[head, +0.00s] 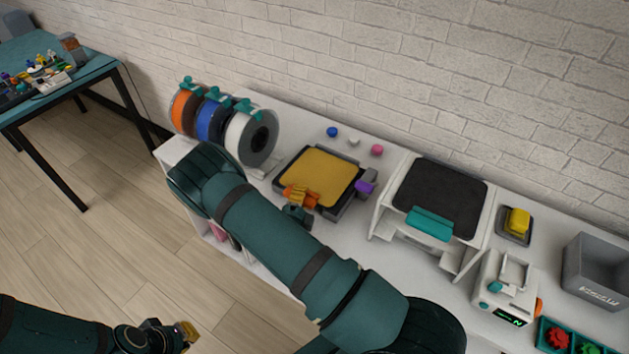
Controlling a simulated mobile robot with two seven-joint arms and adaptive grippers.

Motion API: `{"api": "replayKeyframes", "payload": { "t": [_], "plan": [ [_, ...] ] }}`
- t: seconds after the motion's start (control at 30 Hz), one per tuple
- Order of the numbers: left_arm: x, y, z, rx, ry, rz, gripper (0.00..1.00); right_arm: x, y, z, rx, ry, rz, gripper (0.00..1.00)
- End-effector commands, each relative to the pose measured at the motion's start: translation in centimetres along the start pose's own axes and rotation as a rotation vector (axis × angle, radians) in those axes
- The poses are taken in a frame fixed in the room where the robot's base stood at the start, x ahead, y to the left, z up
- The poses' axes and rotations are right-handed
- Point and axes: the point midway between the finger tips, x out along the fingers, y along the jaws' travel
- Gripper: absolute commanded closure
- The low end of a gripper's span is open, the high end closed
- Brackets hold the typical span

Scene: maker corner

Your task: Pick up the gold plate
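The gold plate (320,176) is a flat, rounded square lying on a dark base (346,204) on the white bench. My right arm crosses the middle of the head view and bends back toward the plate. My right gripper (301,196), with orange fingertips, is at the plate's front edge, overlapping it in the picture. Whether its fingers touch or hold the plate cannot be made out. My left gripper (187,331), with yellowish tips, is low at the bottom left over the floor, far from the plate. Its opening is too small to judge.
Orange, blue and white filament spools (252,138) stand left of the plate. A white printer-like stand with a black top (439,197) is to its right. A purple part (365,187) is at the base's right. Small balls (376,150) lie behind. A grey bin (597,272) is far right.

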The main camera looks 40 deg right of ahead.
Motion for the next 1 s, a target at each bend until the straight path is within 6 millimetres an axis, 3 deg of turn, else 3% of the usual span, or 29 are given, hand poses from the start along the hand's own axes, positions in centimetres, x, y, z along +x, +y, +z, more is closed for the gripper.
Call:
{"api": "replayKeyframes", "payload": {
  "t": [0.53,1.0],
  "plan": [
    [-0.1,0.0,0.0,0.0,0.001,0.0,1.0,0.0,-0.6,0.0,0.001,0.0,-0.002,1.0],
    [-1.6,0.6,-0.7,-0.004,0.014,-0.001,1.0,0.0,-8.6,0.1,0.002,0.0,-0.003,1.0]
  ]
}}
